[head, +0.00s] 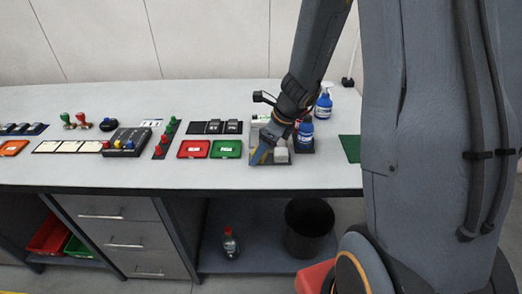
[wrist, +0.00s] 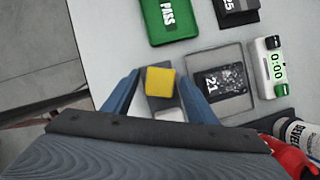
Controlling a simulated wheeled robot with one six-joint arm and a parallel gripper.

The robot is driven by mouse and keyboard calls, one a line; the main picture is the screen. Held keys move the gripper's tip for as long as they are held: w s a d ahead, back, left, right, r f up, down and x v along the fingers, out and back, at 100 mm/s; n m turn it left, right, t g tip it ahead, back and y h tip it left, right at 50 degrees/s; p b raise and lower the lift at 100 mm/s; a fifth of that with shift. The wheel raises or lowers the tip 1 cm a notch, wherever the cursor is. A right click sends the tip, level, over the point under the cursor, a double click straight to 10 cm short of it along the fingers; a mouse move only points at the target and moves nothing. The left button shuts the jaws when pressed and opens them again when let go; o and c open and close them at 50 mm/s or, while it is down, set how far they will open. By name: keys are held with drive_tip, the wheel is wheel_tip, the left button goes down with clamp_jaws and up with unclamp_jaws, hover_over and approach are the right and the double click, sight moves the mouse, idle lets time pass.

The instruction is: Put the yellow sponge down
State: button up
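The yellow sponge (wrist: 160,81) shows in the wrist view between the two fingertips of my gripper (wrist: 159,84). A narrow gap shows on each side of it, so the fingers look open around it and apart from it. A grey surface and a white block (wrist: 171,114) show just below it in the picture. In the head view my gripper (head: 262,155) is low over the grey tray area near the bench's front edge. The sponge is mostly hidden there by the gripper.
A green tray (head: 227,149) and a red tray (head: 194,149) lie to the left. A timer (wrist: 272,66) stands beside a framed dark pad (wrist: 220,82).

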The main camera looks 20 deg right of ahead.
drive_tip(key=shift+r, duration=0.3)
drive_tip(key=v, duration=1.1)
drive_tip(key=s+a+f+n+g+h, duration=0.1)
drive_tip(key=s+a+n, duration=0.1)
drive_tip(key=s+n, duration=0.5)
drive_tip(key=s+a+f+n+h, duration=0.1)
drive_tip(key=s+n, duration=0.5)
drive_tip(key=n, duration=1.3)
drive_tip(key=shift+s+a+g+h+p, duration=0.4)
drive_tip(key=shift+a+h, duration=0.1)
drive_tip(key=shift+h, duration=0.3)
drive_tip(key=shift+o, duration=0.5)
